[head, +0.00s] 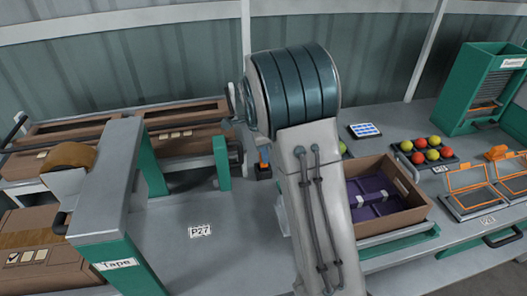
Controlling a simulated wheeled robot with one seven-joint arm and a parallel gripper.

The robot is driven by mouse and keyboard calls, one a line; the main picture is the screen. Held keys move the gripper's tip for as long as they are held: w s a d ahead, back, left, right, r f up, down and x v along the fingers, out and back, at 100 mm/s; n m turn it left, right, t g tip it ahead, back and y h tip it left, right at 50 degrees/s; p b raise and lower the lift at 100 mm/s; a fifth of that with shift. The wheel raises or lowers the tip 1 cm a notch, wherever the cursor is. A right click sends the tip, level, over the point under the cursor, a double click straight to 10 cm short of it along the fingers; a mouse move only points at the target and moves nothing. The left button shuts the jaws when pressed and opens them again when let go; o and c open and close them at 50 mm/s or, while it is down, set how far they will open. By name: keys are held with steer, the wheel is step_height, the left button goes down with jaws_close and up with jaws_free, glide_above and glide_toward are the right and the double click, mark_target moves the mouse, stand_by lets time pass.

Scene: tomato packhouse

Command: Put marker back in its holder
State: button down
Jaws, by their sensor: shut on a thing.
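My arm rises through the middle of the head view and hides part of the bench behind it. I cannot make out a marker anywhere.
A tape machine (108,190) with brown cartons stands at left. Right of my arm are a carton with purple inserts (413,196), a tray of red and yellow-green tomatoes (424,164), orange-framed trays (470,199) and a green dispenser (460,80). Bench around the P27 label (200,231) is clear.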

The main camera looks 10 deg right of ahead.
steer(key=shift+f+b, duration=0.5)
steer(key=shift+f, duration=0.4)
steer(key=c, duration=1.2)
jaws_free()
steer(key=c, duration=0.3)
steer(key=shift+c, duration=0.2)
steer(key=shift+r+p, duration=2.6)
steer(key=shift+r, duration=0.95)
